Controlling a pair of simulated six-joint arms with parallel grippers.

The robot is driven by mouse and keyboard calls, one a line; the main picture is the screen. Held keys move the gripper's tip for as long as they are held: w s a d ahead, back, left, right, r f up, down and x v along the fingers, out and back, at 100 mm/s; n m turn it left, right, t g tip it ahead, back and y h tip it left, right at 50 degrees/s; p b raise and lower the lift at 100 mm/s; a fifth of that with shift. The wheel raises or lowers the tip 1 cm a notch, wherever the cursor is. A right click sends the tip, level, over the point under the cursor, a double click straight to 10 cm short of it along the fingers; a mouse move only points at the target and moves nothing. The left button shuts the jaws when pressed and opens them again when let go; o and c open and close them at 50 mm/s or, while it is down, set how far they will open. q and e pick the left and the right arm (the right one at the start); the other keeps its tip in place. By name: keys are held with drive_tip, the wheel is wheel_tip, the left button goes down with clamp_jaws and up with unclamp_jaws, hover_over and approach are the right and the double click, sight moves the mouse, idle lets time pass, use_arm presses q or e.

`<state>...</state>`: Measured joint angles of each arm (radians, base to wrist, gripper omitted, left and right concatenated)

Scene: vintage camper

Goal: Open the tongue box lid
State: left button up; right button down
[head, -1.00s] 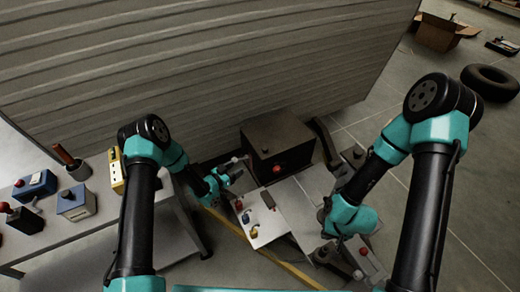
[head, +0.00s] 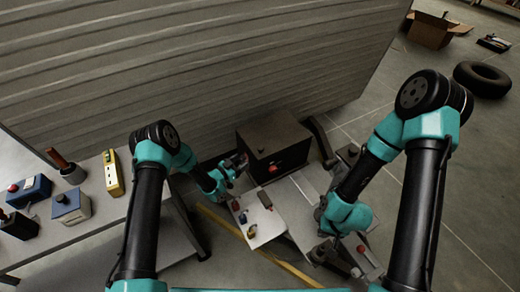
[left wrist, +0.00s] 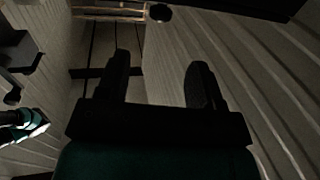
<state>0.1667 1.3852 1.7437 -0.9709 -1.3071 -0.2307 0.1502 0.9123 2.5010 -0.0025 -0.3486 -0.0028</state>
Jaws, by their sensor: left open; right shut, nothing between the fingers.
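The tongue box is a dark box (head: 268,132) with its lid down, standing against the camper's ribbed wall. A red knob or latch (head: 273,168) shows low on its front face. My left gripper (head: 240,161) is open and empty, close beside the box's left side; I cannot tell whether it touches. The left wrist view shows its two fingers (left wrist: 160,80) spread with nothing between them. My right gripper (head: 321,212) is shut and empty, low to the right in front of the box; its fingertips are small and partly hidden by its own wrist.
A pale board (head: 258,219) with small colored parts lies in front of the box. A grey bench (head: 95,228) at left holds a blue box (head: 30,190), a grey-blue box (head: 71,206) and a yellow block (head: 113,173). A tire (head: 482,80) and carton (head: 430,30) lie far right.

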sight(260, 149)
use_arm(q)
drive_tip(key=x, duration=1.2)
drive_tip(key=shift+w+d, duration=0.15)
drive_tip(key=shift+w, duration=0.05)
drive_tip(key=shift+c, duration=0.2)
clamp_jaws()
